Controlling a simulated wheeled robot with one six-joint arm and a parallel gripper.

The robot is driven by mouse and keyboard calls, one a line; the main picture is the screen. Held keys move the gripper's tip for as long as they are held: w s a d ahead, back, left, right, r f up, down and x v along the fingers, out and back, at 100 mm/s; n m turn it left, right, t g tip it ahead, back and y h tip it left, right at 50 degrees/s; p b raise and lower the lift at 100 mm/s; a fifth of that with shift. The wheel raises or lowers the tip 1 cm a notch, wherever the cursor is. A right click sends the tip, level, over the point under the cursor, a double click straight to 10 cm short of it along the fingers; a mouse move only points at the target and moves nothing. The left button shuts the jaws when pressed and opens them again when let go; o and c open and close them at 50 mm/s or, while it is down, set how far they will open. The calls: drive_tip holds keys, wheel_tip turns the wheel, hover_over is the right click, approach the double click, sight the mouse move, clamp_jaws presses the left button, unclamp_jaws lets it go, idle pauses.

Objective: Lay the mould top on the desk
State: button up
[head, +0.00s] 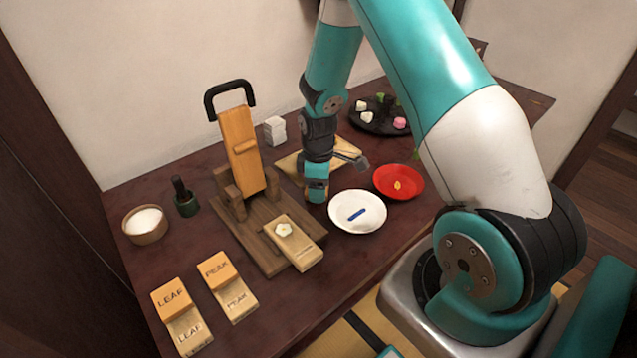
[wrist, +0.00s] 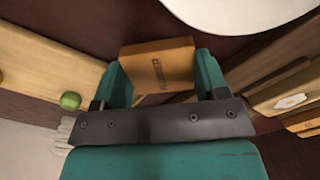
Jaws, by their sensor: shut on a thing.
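My gripper (wrist: 163,78) is shut on the mould top (wrist: 158,66), a light wooden block with dark lettering on its face, held between the teal fingers. In the head view my gripper (head: 317,192) is low over the dark desk (head: 300,322), between the wooden press and the white plate. The held block is hidden there, and I cannot tell whether it touches the desk. A mould base (head: 305,256) with a pale flower-shaped sweet (head: 284,229) lies on the press's foot; it also shows at the right of the wrist view.
The wooden press (head: 243,155) stands to the left. A white plate (head: 346,223) with a blue item and a red plate (head: 410,181) are to the right. A light board (head: 290,168) lies behind. LEAF (head: 172,298) and PEAK (head: 216,269) moulds lie front left.

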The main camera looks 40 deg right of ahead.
drive_tip(key=o, duration=1)
drive_tip(key=shift+c, duration=0.2)
drive_tip(key=shift+r, duration=0.1)
wheel_tip(320, 180, up, 12)
drive_tip(key=r, duration=0.1)
drive_tip(key=s+a+r+p, duration=0.1)
drive_tip(key=s+a+r, duration=0.1)
drive_tip(key=a+r, duration=0.35)
drive_tip(key=s+a+r+y, duration=0.1)
drive_tip(key=s+a+r, duration=0.2)
drive_tip(key=s+a, duration=0.2)
drive_tip(key=s+a+r+m+y, duration=0.1)
drive_tip(key=s+a+r, duration=0.2)
drive_tip(key=s+a, duration=0.3)
drive_tip(key=s+a+r+m+y, duration=0.1)
drive_tip(key=s+a+r+y, duration=0.1)
drive_tip(key=s+a, duration=0.4)
drive_tip(key=s+r, duration=0.1)
drive_tip(key=s, duration=0.2)
drive_tip(key=shift+r, duration=0.4)
drive_tip(key=shift+s, duration=0.1)
